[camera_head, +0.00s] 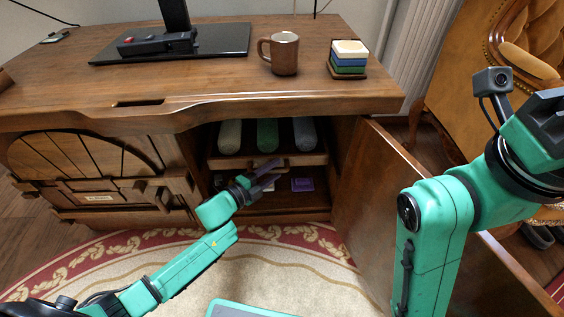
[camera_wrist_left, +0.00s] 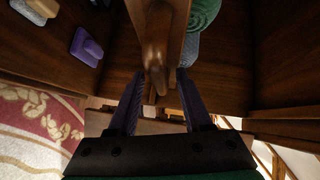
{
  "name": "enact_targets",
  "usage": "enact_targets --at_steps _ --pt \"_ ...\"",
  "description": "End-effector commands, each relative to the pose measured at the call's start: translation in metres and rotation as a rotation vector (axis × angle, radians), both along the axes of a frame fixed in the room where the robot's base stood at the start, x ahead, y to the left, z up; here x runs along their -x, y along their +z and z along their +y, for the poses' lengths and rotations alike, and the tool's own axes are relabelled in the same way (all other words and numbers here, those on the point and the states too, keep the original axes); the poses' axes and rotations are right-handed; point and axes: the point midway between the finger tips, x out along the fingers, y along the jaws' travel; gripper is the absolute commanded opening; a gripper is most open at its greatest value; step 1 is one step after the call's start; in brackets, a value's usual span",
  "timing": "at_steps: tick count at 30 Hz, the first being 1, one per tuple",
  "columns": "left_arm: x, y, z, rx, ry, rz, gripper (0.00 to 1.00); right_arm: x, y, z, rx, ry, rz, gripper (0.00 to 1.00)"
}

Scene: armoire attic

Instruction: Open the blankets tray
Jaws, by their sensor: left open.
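The blankets tray (camera_head: 222,161) is a wooden pull-out tray inside the open right cabinet of the desk. Three rolled blankets, grey, green (camera_head: 267,135) and grey, lie in it. Its wooden front handle (camera_head: 264,164) also shows in the left wrist view (camera_wrist_left: 155,60). My left gripper (camera_head: 268,177) is at the tray front, its purple fingers open. In the left wrist view my left gripper (camera_wrist_left: 156,82) has one finger on each side of the handle, with gaps visible. My right arm is raised at the right; its fingers are not visible.
The open cabinet door (camera_head: 400,190) stands to the right of the compartment. A purple item (camera_head: 302,185) lies on the shelf below. The desktop holds a mug (camera_head: 284,53) and stacked coasters (camera_head: 348,60). An armchair (camera_head: 500,50) is behind my right arm.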

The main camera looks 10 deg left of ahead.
Motion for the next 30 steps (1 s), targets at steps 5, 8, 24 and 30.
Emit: enact_targets --at_steps 5,8,24,30 --pt "0.0004 -0.0006 -0.0014 0.001 0.000 0.001 0.49 0.0003 0.0007 -0.0004 0.000 -0.001 -0.001 0.00" --pt "0.0004 -0.0004 -0.0013 0.001 0.000 0.001 0.49 0.0003 0.0028 -0.0003 0.000 -0.001 -0.002 0.00" --pt "-0.0001 0.0005 -0.0010 0.001 0.000 -0.002 0.00 0.0007 0.0034 -0.0002 0.000 -0.001 -0.005 0.00" --pt "-0.0002 0.0010 -0.0009 0.001 0.000 -0.003 0.00 0.0005 0.0033 -0.0002 0.001 -0.001 -0.004 0.00"
